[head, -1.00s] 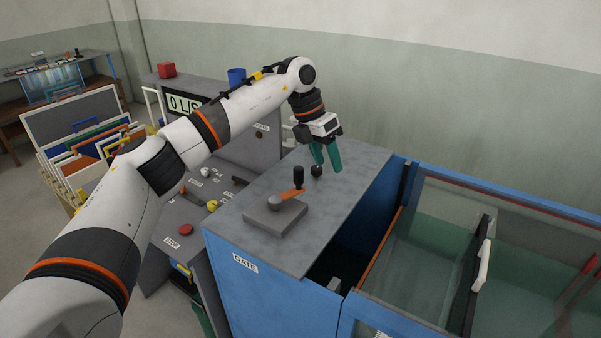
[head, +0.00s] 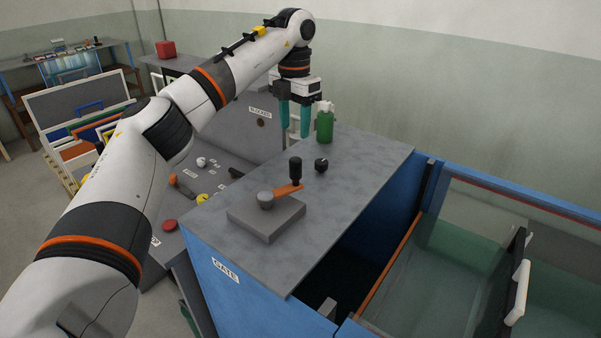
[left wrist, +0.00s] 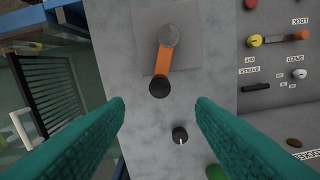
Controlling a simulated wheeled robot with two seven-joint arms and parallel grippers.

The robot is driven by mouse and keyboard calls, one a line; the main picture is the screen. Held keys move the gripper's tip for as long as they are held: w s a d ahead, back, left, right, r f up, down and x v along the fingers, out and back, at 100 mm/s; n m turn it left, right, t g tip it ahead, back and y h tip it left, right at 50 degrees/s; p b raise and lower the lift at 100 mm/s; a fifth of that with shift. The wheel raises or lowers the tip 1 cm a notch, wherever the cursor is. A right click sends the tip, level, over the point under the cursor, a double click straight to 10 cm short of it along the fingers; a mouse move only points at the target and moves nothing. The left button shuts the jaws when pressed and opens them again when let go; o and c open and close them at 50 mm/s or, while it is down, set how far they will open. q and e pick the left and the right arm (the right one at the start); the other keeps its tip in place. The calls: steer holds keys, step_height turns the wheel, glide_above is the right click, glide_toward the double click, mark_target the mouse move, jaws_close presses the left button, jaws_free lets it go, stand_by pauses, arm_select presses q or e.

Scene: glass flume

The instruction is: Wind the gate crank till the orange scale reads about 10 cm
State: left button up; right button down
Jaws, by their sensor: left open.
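The gate crank has an orange arm (head: 288,189) with an upright black handle (head: 295,170), on a grey block (head: 267,220) on the grey bench top. The orange arm (left wrist: 163,60) and black handle (left wrist: 158,87) also show in the left wrist view, ahead of the fingers. My left gripper (head: 294,133) is open, with teal fingers pointing down, beyond the crank and apart from it. In the left wrist view its fingers (left wrist: 160,107) are spread wide with nothing between them. No readable orange scale shows. My right gripper is not in view.
A small black dial (head: 321,165) sits beyond the crank. A green bottle (head: 324,125) stands close to the right of my left gripper. The glass flume (head: 450,240) is at the right. A control panel with a red button (head: 169,224) is at the left.

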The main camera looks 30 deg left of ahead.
mark_target(295, 159)
arm_select(q)
steer(key=shift+w+f+p, duration=0.15)
steer(key=shift+w+f, duration=0.05)
steer(key=shift+f, duration=0.3)
steer(key=shift+w+f+p, duration=0.15)
steer(key=shift+f, duration=0.3)
steer(key=f+p, duration=0.1)
steer(key=f, duration=0.3)
steer(key=f+p, duration=0.2)
steer(key=f, duration=0.3)
steer(key=shift+s+f, duration=0.2)
steer(key=shift+f, duration=0.1)
steer(key=shift+s+f, duration=0.1)
steer(key=shift+f, duration=0.2)
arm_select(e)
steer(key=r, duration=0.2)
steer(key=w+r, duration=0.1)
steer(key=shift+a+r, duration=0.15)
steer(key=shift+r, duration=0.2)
arm_select(q)
jaws_close()
